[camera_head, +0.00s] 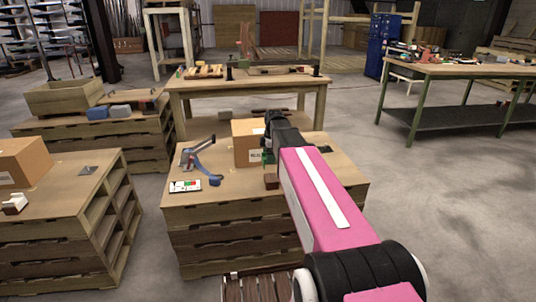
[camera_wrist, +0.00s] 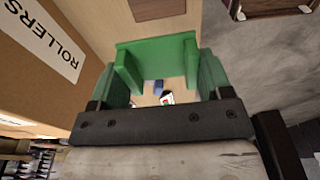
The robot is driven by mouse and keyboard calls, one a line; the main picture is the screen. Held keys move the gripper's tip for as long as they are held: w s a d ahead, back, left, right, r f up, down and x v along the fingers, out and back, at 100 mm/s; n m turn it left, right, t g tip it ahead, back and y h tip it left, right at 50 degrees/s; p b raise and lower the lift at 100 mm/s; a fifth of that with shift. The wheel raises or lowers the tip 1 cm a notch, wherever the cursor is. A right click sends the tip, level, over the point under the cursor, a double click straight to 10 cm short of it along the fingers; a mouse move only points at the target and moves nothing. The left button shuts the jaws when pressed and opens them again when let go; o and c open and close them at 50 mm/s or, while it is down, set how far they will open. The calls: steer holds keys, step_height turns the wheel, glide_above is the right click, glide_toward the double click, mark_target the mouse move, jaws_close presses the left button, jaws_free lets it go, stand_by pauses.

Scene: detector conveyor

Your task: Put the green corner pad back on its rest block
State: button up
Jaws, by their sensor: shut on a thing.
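The green corner pad (camera_wrist: 155,50) is between the jaws of my gripper (camera_wrist: 163,80) in the wrist view, with its side walls next to the green fingers. In the head view my gripper (camera_head: 268,156) is beside the cardboard box on the middle bench, and only a little green shows under the dark wrist. A small reddish-brown block (camera_head: 271,181), which looks like the rest block, sits on the bench just below the gripper in the picture. I cannot tell the pad's exact height above the bench.
The cardboard box (camera_head: 246,143) stands close to my gripper; its ROLLERS label (camera_wrist: 45,40) fills the left of the wrist view. A blue-and-grey device (camera_head: 203,160) and a white card (camera_head: 185,185) lie on the middle bench (camera_head: 225,205). Its right front top is bare.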

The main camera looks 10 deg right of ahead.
steer(key=shift+f, duration=0.1)
glide_above(268, 177)
steer(key=shift+s+d+f, duration=0.1)
steer(key=shift+f, duration=1.2)
steer(key=shift+s+d+f, duration=0.1)
steer(key=shift+f, duration=1.2)
steer(key=shift+f, duration=2.25)
steer(key=o, duration=1)
steer(key=shift+r, duration=0.1)
steer(key=r, duration=0.3)
steer(key=d+r, duration=0.1)
steer(key=r, duration=0.6)
steer(key=shift+d+r, duration=0.15)
steer(key=shift+r, duration=0.1)
